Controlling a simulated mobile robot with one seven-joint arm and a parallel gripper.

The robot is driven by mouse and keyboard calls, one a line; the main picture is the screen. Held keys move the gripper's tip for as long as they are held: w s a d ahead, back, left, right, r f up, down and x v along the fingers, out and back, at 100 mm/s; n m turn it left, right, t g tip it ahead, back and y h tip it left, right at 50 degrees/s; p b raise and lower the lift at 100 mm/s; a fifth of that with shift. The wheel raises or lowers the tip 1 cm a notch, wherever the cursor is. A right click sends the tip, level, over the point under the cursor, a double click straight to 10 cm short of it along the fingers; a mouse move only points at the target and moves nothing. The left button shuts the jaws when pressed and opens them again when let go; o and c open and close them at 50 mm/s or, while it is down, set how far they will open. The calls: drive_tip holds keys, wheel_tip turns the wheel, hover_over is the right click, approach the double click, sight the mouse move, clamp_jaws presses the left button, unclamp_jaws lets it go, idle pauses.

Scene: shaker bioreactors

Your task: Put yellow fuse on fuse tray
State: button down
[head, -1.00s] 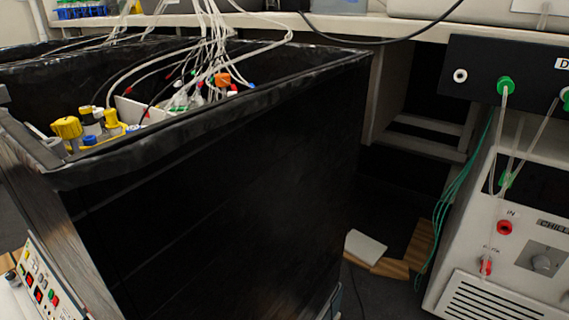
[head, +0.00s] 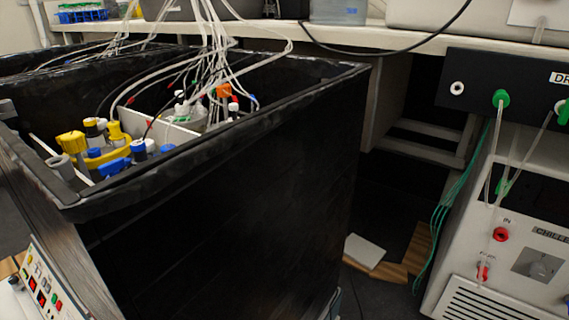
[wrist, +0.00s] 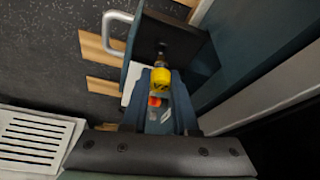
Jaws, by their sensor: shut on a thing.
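In the wrist view, my gripper (wrist: 161,88) is shut on a small yellow piece with dark markings, the yellow fuse (wrist: 160,78). A narrow dark and metallic part shows just past the yellow piece. An orange-red and pale area shows behind, between the fingers; I cannot tell what it is. I cannot pick out the fuse tray for certain in either view. My gripper and the fuse do not show in the head view.
A large black tank (head: 230,190) with tubes and coloured caps fills the head view's middle. A chiller (head: 530,240) stands at right, a bench (head: 400,32) behind. In the wrist view, a dark blue unit with a silver handle (wrist: 108,32) lies beyond my gripper; a white vented panel (wrist: 38,140) is at left.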

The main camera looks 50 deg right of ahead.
drive_tip(key=shift+r, duration=0.1)
drive_tip(key=shift+r+p, duration=1.4)
drive_tip(key=shift+p, duration=0.1)
